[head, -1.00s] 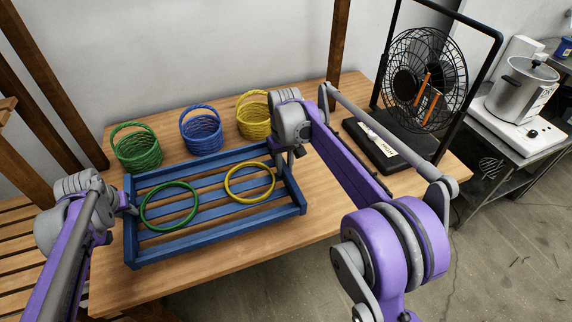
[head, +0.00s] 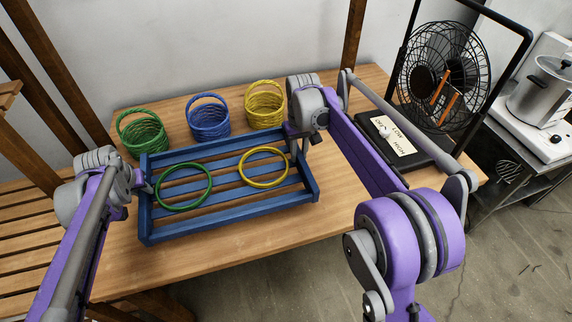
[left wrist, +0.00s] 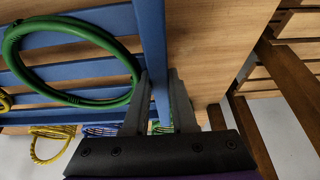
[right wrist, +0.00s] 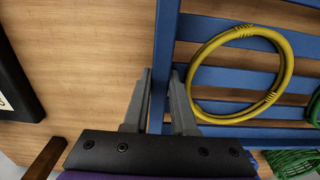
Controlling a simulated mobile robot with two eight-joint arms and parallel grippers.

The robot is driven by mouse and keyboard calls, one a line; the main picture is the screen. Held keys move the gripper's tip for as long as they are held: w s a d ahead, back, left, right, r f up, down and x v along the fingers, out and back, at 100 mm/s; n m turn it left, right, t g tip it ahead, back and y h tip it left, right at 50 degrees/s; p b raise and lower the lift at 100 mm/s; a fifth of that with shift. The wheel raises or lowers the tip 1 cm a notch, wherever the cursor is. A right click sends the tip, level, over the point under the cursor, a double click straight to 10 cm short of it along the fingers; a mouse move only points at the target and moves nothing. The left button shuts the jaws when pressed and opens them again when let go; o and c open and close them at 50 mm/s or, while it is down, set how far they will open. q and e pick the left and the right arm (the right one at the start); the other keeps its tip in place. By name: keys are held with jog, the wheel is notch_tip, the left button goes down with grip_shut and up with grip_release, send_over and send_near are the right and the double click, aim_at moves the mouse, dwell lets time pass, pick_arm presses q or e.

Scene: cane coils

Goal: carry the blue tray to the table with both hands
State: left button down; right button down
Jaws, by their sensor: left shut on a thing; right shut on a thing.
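The blue slatted tray (head: 235,228) is level over the wooden table, in front of the baskets. I cannot tell whether it touches the tabletop. A green ring (head: 184,205) lies in its left part and a yellow ring (head: 263,184) in its right part. My left gripper (head: 147,187) is shut on the tray's left end wall; its fingers straddle that wall in the left wrist view (left wrist: 160,100). My right gripper (head: 300,146) is shut on the right end wall, and its fingers straddle it in the right wrist view (right wrist: 160,100).
The table (head: 115,270) carries a green basket (head: 143,136), a blue basket (head: 209,121) and a yellow basket (head: 265,107) behind the tray. A fan (head: 443,77) on a black base stands at the right. A slatted wooden bench (head: 25,238) adjoins on the left.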

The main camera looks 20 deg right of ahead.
aim_at(151, 202)
pick_arm(q)
jog(key=shift+f, duration=0.1)
pick_arm(e)
jog(key=shift+f, duration=0.1)
